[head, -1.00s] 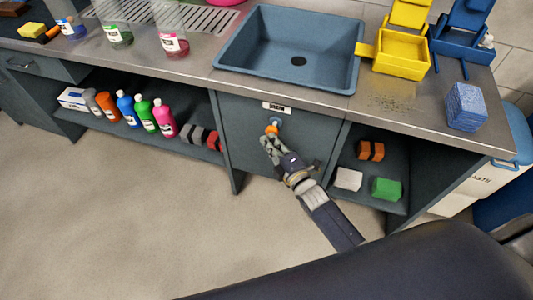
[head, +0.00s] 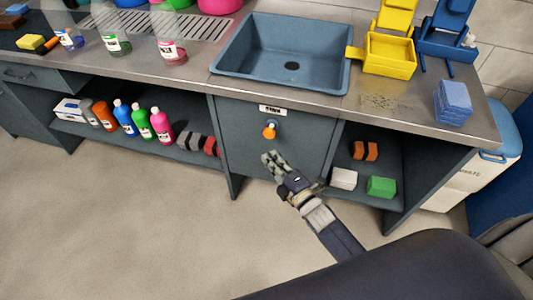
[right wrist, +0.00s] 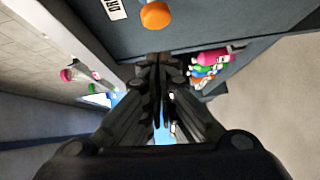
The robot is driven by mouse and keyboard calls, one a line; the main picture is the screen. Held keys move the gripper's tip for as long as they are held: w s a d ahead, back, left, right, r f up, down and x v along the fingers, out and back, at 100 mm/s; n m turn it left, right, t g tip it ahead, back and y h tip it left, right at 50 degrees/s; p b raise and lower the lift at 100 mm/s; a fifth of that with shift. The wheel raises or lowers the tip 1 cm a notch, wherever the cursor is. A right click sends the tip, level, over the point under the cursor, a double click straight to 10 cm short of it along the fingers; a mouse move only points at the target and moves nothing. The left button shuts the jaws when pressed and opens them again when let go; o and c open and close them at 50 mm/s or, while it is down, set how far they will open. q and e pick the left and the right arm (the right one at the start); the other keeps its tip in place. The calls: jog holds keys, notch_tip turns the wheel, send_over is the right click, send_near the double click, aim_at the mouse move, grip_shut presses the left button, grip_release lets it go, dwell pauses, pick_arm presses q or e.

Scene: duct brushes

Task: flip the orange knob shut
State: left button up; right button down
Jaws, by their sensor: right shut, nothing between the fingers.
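The orange knob (head: 269,132) sits on the grey cabinet front below the sink, under a small white label (head: 272,109). It hangs down from a small blue-grey mount. In the right wrist view the knob (right wrist: 156,14) is at the top, beyond the fingertips, with part of the label (right wrist: 114,9) to its left. My right gripper (head: 268,157) is below the knob, apart from it. Its fingers are together and empty; they also show in the right wrist view (right wrist: 157,62). My left gripper is not in view.
The blue sink (head: 285,52) is set in the steel counter above. Several bottles (head: 142,122) stand on the shelf to the left. Orange, white and green (head: 381,187) blocks lie on the right shelf. The floor before the cabinet is clear.

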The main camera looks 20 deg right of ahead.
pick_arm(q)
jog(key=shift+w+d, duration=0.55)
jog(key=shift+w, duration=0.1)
pick_arm(e)
jog(key=v, duration=0.6)
jog(key=shift+s, duration=0.15)
jog(key=s+d+f+m+g+h, duration=0.1)
jog(key=s+f+m+g, duration=0.2)
jog(key=f, duration=0.5)
jog(key=s+d+f+m+g+h+p, duration=0.1)
jog(key=s+f+m+g, duration=0.15)
jog(key=s+f, duration=0.5)
jog(key=s+d+f+m+g+h, duration=0.1)
jog(key=s+f+m+g, duration=0.15)
jog(key=f, duration=0.75)
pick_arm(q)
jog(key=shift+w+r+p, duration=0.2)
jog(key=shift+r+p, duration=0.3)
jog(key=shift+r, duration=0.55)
pick_arm(e)
jog(key=s+f+m+g, duration=0.3)
jog(key=s+f, duration=0.3)
jog(key=s, duration=0.7)
jog(key=s+d+f+m+g, duration=0.1)
jog(key=s+f+m+g, duration=0.3)
jog(key=s, duration=0.9)
notch_tip(320, 180, down, 4)
jog(key=shift+r+m+g+h, duration=0.2)
jog(key=shift+m+g+h, duration=0.15)
jog(key=shift+m, duration=0.75)
